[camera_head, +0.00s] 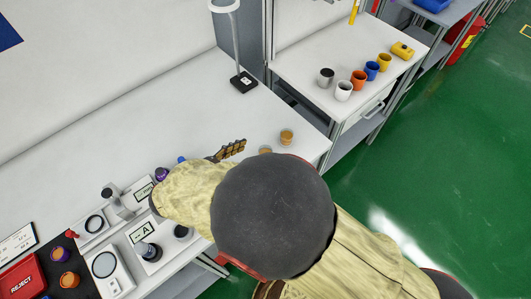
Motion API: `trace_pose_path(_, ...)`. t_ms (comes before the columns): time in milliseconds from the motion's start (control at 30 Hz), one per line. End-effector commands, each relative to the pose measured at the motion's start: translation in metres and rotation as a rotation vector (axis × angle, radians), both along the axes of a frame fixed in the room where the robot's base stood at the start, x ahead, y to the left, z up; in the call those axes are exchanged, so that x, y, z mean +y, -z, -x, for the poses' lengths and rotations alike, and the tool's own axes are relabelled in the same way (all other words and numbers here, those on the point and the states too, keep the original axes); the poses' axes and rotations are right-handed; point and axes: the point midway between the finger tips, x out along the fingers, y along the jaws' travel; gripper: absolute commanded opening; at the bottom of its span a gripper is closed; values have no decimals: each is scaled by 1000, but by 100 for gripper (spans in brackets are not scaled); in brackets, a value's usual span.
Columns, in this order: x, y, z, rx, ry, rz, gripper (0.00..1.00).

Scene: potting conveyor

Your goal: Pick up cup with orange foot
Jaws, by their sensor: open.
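I cannot single out a cup with an orange foot for certain. A small orange cup-like piece (286,136) stands on the white bench near its right edge. A second, similar piece (265,151) is partly hidden behind a dark cap. Two round orange-and-dark pieces, one upper (60,253) and one lower (68,281), sit on a black mat at the bottom left. A purple piece (162,174) stands near the displays. An orange cup (358,78) stands in a row on the far table; its foot cannot be told apart. My gripper is not in view.
A figure in a khaki jacket (365,245) and dark cap (270,215) covers the bench's front middle. Devices with displays (142,232) and a red REJECT bin (22,281) crowd the lower left. A lamp (243,82) stands behind. The bench's middle (150,115) is clear.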

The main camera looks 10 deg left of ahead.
Motion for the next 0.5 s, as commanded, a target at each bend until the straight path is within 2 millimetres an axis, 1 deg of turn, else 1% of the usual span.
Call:
trace_pose_path(67,-3,4,7,3,16,24,54)
trace_pose_path(133,-8,7,6,4,23,32,54)
trace_pose_path(300,-18,14,-7,4,25,33,54)
trace_pose_path(500,-25,21,-18,4,23,31,54)
